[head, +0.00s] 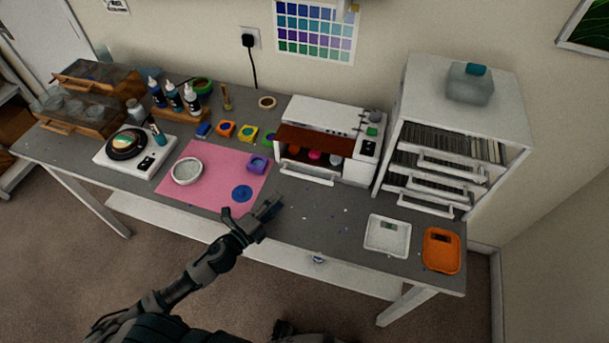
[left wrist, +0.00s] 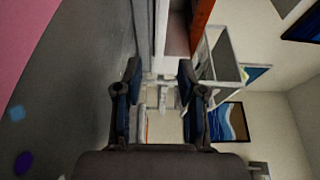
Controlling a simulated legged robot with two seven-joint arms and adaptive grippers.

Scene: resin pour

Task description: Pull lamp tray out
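The lamp (head: 325,116) is a white box at the back of the table with a reddish-brown flap (head: 314,140) across its front opening. The lamp tray (head: 308,173) shows in the opening below the flap, with a white handle bar along its front. Several small coloured pieces sit inside. My left gripper (head: 256,212) is in front of the lamp and left of the tray handle, apart from it. In the left wrist view its fingers (left wrist: 160,92) are spread with a gap between them.
A pink mat (head: 212,164) with a round dish (head: 187,171) lies left of the gripper. A white drawer cabinet (head: 462,110) stands right of the lamp. A white tray (head: 388,236) and an orange tray (head: 441,250) lie at front right. The table before the lamp is mostly clear.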

